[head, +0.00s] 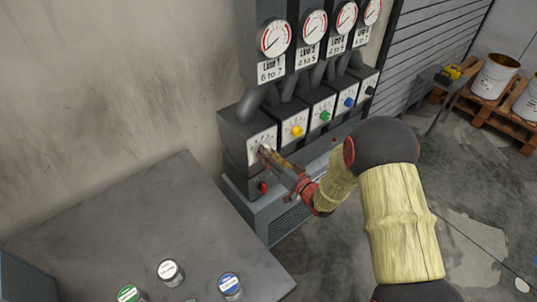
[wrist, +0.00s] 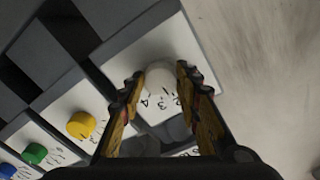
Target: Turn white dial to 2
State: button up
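The white dial (wrist: 160,77) sits on a white panel plate marked with numbers, and its round knob shows between my fingertips in the wrist view. In the head view its plate (head: 258,143) is the leftmost of the row, and my gripper (head: 266,151) reaches it from the front right, hiding most of the knob. In the wrist view my gripper (wrist: 158,82) has one finger on each side of the dial. The fingers stand apart, with small gaps seeming to show beside the knob. The dial's pointer setting cannot be read.
Yellow (head: 296,131), green (head: 325,116) and blue (head: 349,102) dials run to the right, with a black one beyond. A red switch (head: 263,187) is below. Gauges (head: 274,39) stand above. A grey table (head: 130,225) with several jars is at lower left.

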jog(key=o, duration=0.4)
jog(key=v, duration=1.2)
dwell(0.4)
